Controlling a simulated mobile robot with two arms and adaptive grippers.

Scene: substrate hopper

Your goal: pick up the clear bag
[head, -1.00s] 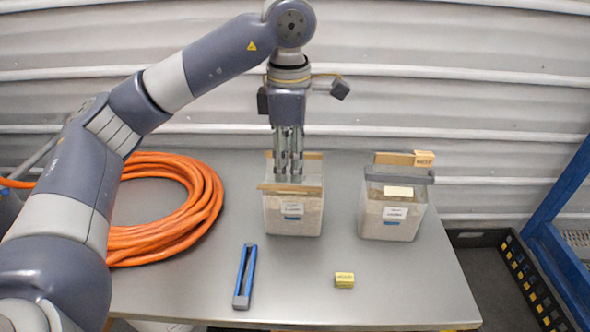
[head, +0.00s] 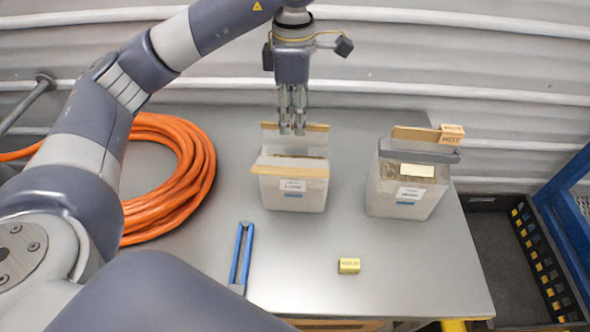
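Two see-through bags of pale substrate stand upright on the grey table, and I cannot tell which is the clear bag. The left bag (head: 298,198) has a white label, and its mouth is spread between two wooden strips. The right bag (head: 392,198) has a grey bar across its top. My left gripper (head: 292,131) points down at the left bag's mouth, its fingertips in front of the rear strip. The two fingers are close together with a narrow gap; nothing is clearly held. Whether they touch the bag is unclear. My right gripper is not in view.
An orange hose coil (head: 190,186) lies at the table's left. A blue clip (head: 241,256) and a small yellow block (head: 349,266) lie in front of the bags. A wooden block (head: 452,134) sits atop the right bag. A black crate (head: 488,240) is beyond the table's right edge.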

